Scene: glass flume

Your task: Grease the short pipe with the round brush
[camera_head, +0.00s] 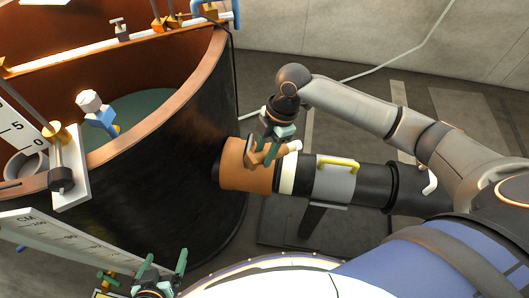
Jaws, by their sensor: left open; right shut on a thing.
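A horizontal pipe run comes out of the dark round tank wall. Its short pipe appears to be the orange-brown section (236,165) beside the tank, with a cream band at its right end. My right gripper (269,148) is directly over this section, shut on a small tan and white thing, probably the round brush (290,147). The gripper hides most of the brush, and I cannot tell whether it touches the pipe. My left gripper (146,268) is at the bottom edge, open and empty, with green fingers spread, away from the pipe.
A grey clamp (335,185) with a yellow handle sits around the pipe, followed by black pipe with a white lever (429,181). The tank (185,130) fills the left. Its rim carries fittings and a scale plate.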

